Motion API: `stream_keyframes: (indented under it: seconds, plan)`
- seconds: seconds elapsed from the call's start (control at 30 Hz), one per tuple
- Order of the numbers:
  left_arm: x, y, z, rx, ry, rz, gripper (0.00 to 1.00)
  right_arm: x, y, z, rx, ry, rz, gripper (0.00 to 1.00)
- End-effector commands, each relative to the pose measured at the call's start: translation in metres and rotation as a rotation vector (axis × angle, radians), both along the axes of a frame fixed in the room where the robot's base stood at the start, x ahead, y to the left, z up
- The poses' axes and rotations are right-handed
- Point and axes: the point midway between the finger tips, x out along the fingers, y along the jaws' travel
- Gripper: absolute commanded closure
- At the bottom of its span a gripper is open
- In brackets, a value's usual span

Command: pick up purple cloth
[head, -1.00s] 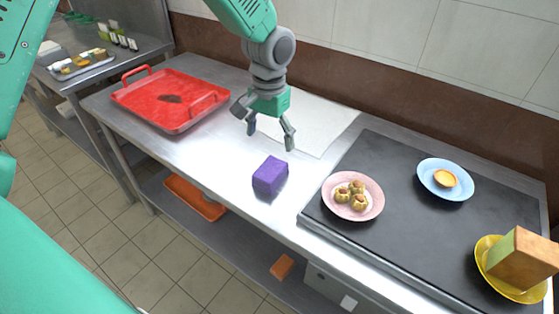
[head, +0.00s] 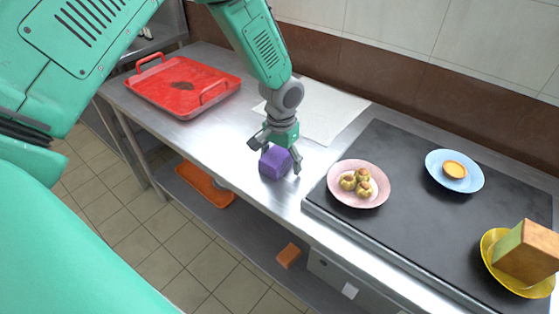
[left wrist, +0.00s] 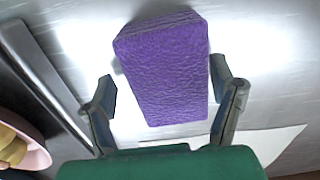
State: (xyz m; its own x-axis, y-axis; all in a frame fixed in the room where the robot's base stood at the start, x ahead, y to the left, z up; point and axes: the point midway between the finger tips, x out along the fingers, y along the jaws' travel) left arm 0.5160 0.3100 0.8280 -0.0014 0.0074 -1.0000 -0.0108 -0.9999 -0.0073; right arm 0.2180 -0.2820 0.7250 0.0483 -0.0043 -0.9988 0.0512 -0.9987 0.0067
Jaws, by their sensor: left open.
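The purple cloth (head: 274,163) is a small folded block on the steel counter, near its front edge. My left gripper (head: 279,163) is open and lowered right over the cloth, with fingers on either side of it. In the left wrist view the purple cloth (left wrist: 165,70) lies between the two open fingertips (left wrist: 163,88). Gaps show beside the cloth there, so the fingers are not closed on it. My right gripper is not in view.
A red tray (head: 182,84) with raised handles stands at the back left. A white sheet (head: 322,108) lies behind the gripper. To the right, a black griddle (head: 400,205) holds a pink plate (head: 337,179), a blue plate (head: 470,185) and a yellow plate (head: 493,262).

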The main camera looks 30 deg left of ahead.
Motion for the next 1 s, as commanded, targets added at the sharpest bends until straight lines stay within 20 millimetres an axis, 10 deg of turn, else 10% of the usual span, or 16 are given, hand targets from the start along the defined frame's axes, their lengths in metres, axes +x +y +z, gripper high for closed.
stream_keyframes:
  seconds: [0.17, 0.33, 0.77, 1.0]
  plan:
    - [0.0, 0.006, -0.002, -0.007, 0.0, 0.003, 0.26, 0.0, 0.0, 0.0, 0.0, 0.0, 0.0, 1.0]
    - [0.0, 0.009, -0.004, -0.011, 0.001, 0.002, 0.78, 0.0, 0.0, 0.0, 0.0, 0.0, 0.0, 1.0]
    - [-0.001, 0.005, 0.0, -0.003, 0.007, 0.002, 0.77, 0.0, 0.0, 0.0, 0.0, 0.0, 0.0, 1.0]
    - [0.0, 0.006, 0.045, -0.005, -0.001, 0.003, 0.77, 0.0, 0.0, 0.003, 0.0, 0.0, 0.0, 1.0]
